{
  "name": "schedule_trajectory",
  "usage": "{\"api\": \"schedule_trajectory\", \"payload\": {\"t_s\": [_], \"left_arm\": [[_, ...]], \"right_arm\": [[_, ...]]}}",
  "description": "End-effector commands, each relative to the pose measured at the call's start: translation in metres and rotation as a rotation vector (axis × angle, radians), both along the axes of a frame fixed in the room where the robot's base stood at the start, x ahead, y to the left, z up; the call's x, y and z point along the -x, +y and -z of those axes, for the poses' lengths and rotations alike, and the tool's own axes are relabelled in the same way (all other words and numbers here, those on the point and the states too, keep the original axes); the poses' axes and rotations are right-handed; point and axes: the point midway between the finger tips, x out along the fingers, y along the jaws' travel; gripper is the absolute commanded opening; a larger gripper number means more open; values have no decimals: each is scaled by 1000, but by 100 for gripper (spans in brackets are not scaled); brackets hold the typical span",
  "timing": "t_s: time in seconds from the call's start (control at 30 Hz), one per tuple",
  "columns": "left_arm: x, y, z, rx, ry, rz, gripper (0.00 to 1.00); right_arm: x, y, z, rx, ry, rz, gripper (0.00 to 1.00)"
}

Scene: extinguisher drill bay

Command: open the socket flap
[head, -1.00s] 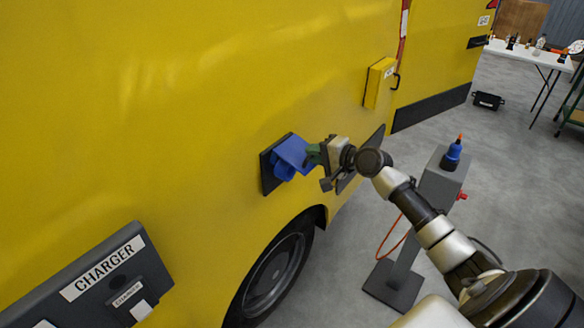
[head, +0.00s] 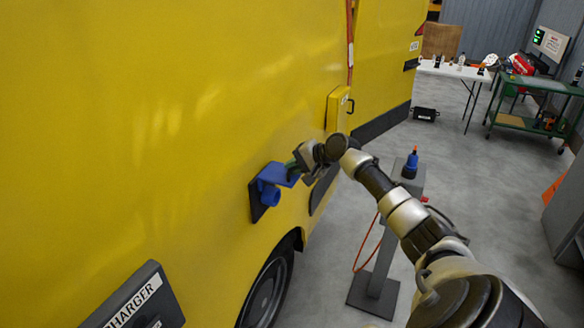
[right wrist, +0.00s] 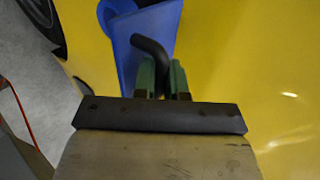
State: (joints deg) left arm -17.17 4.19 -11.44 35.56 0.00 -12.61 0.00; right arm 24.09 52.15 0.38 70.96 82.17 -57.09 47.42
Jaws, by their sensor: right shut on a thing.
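The blue socket flap (head: 281,174) is on the yellow vehicle side. It stands out from the wall, raised above the round blue socket (head: 269,195), which shows below it on a dark backing plate (head: 258,212). My right gripper (head: 294,164) is at the flap's outer edge. In the right wrist view its green fingers (right wrist: 163,78) are shut on a black bent handle (right wrist: 150,48) beside the blue flap (right wrist: 134,60). The inside of the socket is too small to make out. My left gripper is in neither view now.
A charger box (head: 140,302) is at lower left. A yellow box (head: 338,108) is on the vehicle beyond the flap. A white table (head: 452,71) and green cart (head: 525,124) stand farther back.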

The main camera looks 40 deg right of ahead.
Motion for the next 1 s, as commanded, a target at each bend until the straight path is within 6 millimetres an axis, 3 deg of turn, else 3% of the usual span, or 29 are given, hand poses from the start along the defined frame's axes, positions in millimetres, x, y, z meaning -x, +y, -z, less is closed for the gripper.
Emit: {"api": "schedule_trajectory", "payload": {"t_s": [0.1,0.13,0.27,0.63,1.0], "left_arm": [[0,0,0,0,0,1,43],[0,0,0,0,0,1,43],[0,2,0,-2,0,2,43],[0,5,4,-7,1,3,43],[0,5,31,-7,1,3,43]], "right_arm": [[0,2,3,-3,4,-5,0],[0,2,3,-3,4,-5,16],[0,2,2,-3,3,-4,36],[6,-2,-1,1,1,-1,36],[60,-21,-37,3,3,-3,36]]}}
